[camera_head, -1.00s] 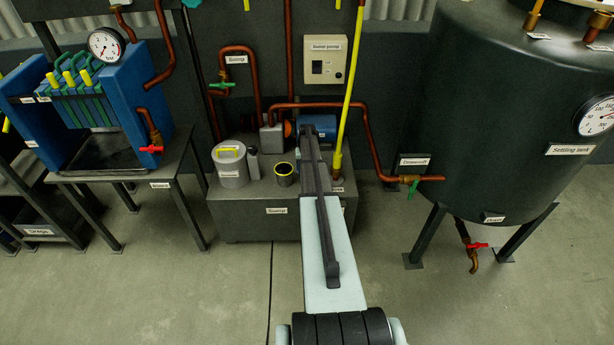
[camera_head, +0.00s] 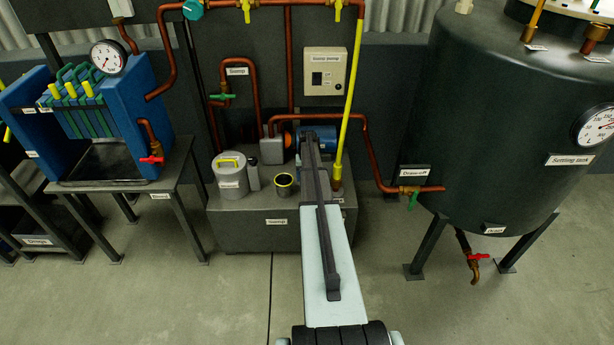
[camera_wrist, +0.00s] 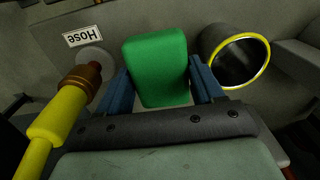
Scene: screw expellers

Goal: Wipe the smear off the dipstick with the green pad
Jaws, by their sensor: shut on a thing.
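The green pad (camera_wrist: 157,65) is in the wrist view, a rounded block between the two blue fingers of my gripper (camera_wrist: 163,84). My gripper is shut on it. In the head view my own arm hides the gripper and the pad. I cannot make out a dipstick or a smear for certain in either view. A black cup with a yellow rim (camera_wrist: 240,61) is close to the right of the pad in the wrist view, and it stands on the sump (camera_head: 250,238) in the head view (camera_head: 284,183).
A yellow hose (camera_wrist: 47,124) with a brass fitting is close to the left of the fingers, by a "Hose" label. It rises upright in the head view (camera_head: 347,100). A grey canister (camera_head: 231,172), copper pipes and the settling tank (camera_head: 500,120) stand around. The front floor is clear.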

